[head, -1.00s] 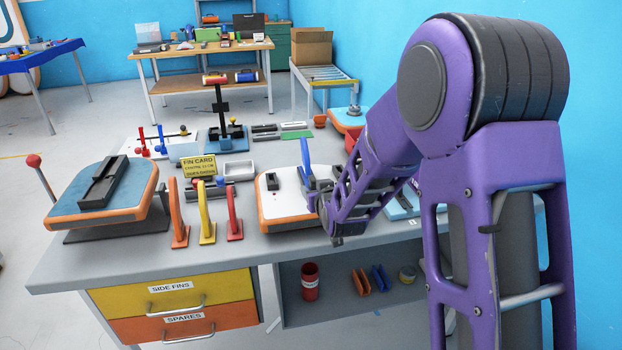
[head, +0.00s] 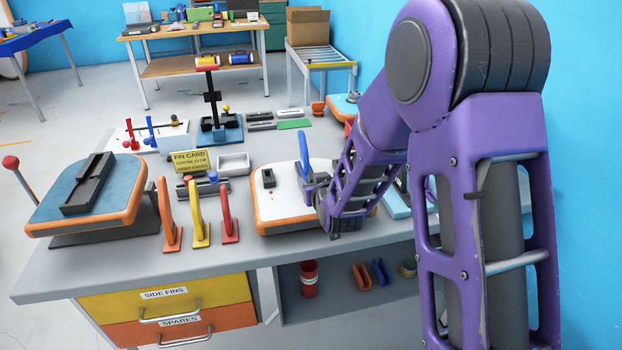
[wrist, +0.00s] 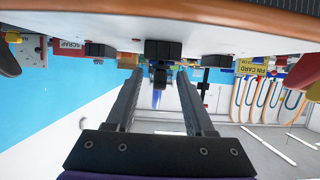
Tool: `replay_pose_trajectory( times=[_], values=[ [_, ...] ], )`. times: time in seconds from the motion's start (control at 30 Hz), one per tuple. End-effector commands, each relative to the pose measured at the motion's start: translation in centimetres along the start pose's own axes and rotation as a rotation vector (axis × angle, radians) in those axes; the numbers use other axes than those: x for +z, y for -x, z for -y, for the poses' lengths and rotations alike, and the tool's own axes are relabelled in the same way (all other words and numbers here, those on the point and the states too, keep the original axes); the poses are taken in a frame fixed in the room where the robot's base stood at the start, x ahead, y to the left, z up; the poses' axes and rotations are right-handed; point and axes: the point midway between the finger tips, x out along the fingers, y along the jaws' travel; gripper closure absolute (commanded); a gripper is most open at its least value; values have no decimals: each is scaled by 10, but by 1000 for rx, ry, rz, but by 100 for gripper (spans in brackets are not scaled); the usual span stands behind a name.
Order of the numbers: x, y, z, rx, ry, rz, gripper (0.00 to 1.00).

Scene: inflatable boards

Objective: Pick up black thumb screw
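My gripper (wrist: 159,80) shows in the wrist view with its two dark fingers apart. A small dark knob-like piece (wrist: 158,70), possibly the black thumb screw, shows between the fingertips; I cannot tell whether they touch it. It sits against a black block (wrist: 164,49) on the white face of a board. A blue fin (wrist: 157,98) shows behind it. In the head view, the blue fin (head: 303,150) stands upright on the white board with orange edge (head: 262,213), beside my gripper (head: 312,188). The thumb screw cannot be made out there.
Orange (head: 168,215), yellow (head: 198,212) and red (head: 227,215) upright fins stand left of the board. A yellow fin card (head: 188,160) and a pale tray (head: 233,164) lie behind them. A blue board (head: 125,185) is at left. The table's front strip is bare.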

Motion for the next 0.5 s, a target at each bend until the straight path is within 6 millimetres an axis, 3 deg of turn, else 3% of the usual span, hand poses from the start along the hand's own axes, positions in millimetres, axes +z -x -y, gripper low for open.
replay_pose_trajectory(
  times=[0.03,0.3,0.5],
  values=[
    [0,0,0,0,0,0,55],
    [0,0,0,0,0,0,100],
    [0,0,0,0,0,1,100]
  ],
)
